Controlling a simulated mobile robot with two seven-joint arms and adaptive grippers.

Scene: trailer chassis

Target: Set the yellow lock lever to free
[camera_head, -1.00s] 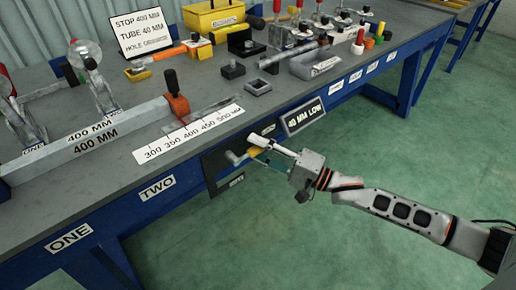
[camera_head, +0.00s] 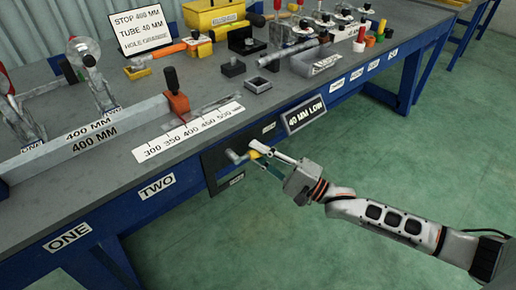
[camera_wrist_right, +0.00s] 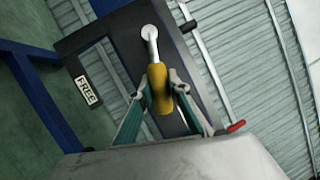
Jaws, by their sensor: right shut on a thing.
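The yellow lock lever (camera_head: 254,154) sticks out from a dark plate (camera_head: 213,165) on the bench's front side. In the right wrist view, its yellow handle (camera_wrist_right: 158,88) joins a light metal arm with a round pivot end. My right gripper (camera_head: 259,156) is shut on the yellow handle; in the right wrist view its fingers (camera_wrist_right: 161,92) stand on either side of it. A white FREE label (camera_wrist_right: 86,90) is on the plate, left of the handle in the right wrist view. The lever's exact angle is hard to tell in the head view. My left gripper is not in view.
The bench top (camera_head: 110,190) carries a ruler strip (camera_head: 190,132), a long metal bar and several clamps and small blocks. The green floor in front is clear.

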